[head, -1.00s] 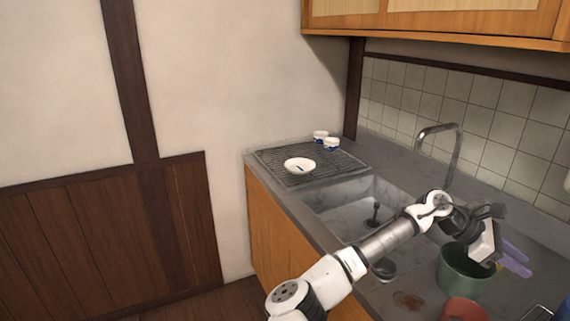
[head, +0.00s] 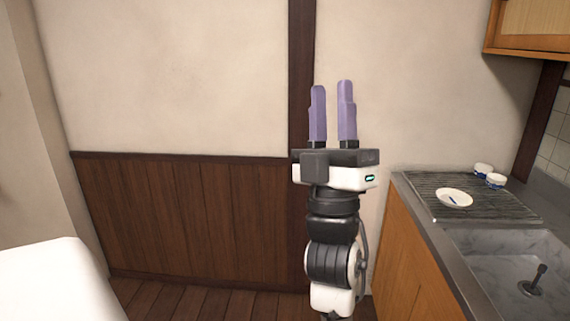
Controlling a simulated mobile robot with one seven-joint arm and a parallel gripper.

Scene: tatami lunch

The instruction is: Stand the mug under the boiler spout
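My gripper (head: 332,100) points upward in the middle of the head view, in front of the wall. Its two purple fingers are apart with nothing between them. It is open and empty. Two small white and blue cups (head: 495,180) stand at the back of the drying rack; I cannot tell whether either is the mug. No boiler or spout is in view.
A ribbed drying rack (head: 425,196) on the counter at the right holds a white dish (head: 455,198). A sink (head: 500,262) is in front of it, with a dark-handled object (head: 534,282) inside. A white surface (head: 50,285) is at the lower left. Some wooden floor (head: 200,301) shows.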

